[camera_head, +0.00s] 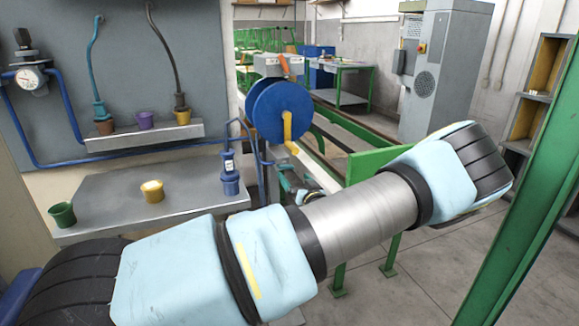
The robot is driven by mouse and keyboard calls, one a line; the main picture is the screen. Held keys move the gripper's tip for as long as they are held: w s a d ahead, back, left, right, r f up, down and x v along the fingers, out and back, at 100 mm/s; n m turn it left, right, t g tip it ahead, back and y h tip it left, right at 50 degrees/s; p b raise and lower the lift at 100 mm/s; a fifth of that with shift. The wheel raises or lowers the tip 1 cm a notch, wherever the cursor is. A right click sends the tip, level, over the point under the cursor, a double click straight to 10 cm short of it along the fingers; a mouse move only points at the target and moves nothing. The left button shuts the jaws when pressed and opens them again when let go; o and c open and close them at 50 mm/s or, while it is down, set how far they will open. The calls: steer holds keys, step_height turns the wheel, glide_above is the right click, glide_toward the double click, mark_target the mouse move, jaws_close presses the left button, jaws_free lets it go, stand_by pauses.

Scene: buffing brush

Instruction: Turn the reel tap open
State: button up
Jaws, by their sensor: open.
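A blue reel (279,110) with two round discs stands at the middle of the view, with a yellow curved part (290,128) on its right side. An orange-red lever-like part (284,66) shows just above the reel; I cannot tell whether it is the reel tap or how far it is turned. A blue upright fitting (229,172) stands left of the reel, by the shelf end. My light blue arm crosses the lower view and hides what lies behind it. Small teal and dark parts below the reel are partly hidden and unclear.
A grey lower shelf (200,205) holds a green cup (62,215) and a yellow cup (152,190). An upper shelf (120,140) holds several pots. A pressure gauge (29,78) is on the left wall. A green post (530,200) stands at right; open floor (420,265) lies beside it.

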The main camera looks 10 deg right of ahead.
mark_target(287, 168)
steer(key=w, duration=0.2)
steer(key=w+p, duration=0.1)
steer(key=w, duration=0.1)
steer(key=w+a, duration=0.1)
steer(key=w, duration=0.1)
steer(key=shift+w+p, duration=0.1)
steer(key=shift+p, duration=0.3)
steer(key=c, duration=1.3)
steer(key=n+b, duration=0.2)
steer(key=b, duration=0.2)
steer(key=shift+f+n, duration=0.1)
steer(key=shift+n, duration=0.3)
